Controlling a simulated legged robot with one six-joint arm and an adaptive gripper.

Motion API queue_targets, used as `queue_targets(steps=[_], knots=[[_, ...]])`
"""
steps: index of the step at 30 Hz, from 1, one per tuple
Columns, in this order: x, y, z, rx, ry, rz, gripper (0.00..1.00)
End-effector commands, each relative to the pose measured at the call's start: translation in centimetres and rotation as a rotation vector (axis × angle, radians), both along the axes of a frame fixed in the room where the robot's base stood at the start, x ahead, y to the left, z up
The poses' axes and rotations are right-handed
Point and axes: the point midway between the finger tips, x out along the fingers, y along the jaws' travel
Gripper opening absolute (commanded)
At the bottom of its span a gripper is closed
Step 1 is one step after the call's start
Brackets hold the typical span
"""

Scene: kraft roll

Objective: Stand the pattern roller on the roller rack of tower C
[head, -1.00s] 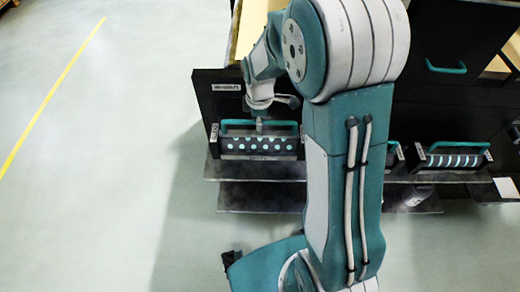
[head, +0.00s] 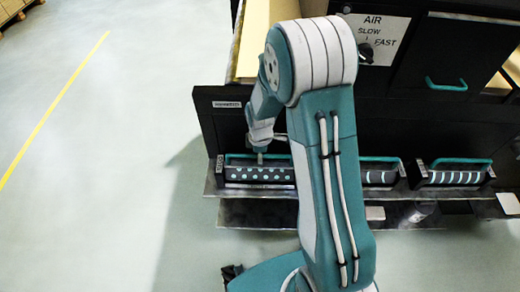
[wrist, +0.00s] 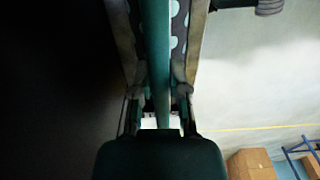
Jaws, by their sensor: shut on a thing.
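The pattern roller (head: 258,175), dark with light dots and a teal handle, is at the left end of the shelf-like rack (head: 255,213) in the head view. It looks upright and level with the other rollers there. I cannot tell whether it rests fully on the rack. My gripper (head: 261,158) is above it, shut on its teal handle. In the wrist view the teal handle (wrist: 157,60) runs between my gripper's fingers (wrist: 160,105), with the dotted roller surface (wrist: 179,40) beside it. My arm hides the middle of the rack.
A striped roller (head: 455,178) stands to the right on the rack, and another striped one (head: 379,178) is partly behind my arm. A black cabinet (head: 395,115) with an AIR dial (head: 365,48) rises behind. The floor at left, with a yellow line (head: 55,105), is clear.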

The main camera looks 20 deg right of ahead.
Motion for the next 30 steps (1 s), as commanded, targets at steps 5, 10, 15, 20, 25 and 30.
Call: queue_targets(steps=[5, 10, 15, 20, 25, 30], knots=[[0.2, 0.0, -0.2, 0.000, -0.006, 0.000, 0.00], [0.1, 0.0, -0.4, 0.000, -0.005, 0.000, 0.00], [0.0, 0.0, -0.4, 0.000, -0.002, 0.000, 0.55], [0.1, 0.0, -0.4, 0.000, -0.002, 0.000, 0.55], [0.1, 0.0, -0.2, 0.000, -0.003, 0.000, 0.55], [0.2, 0.0, 2.2, 0.000, -0.007, 0.000, 0.55]])
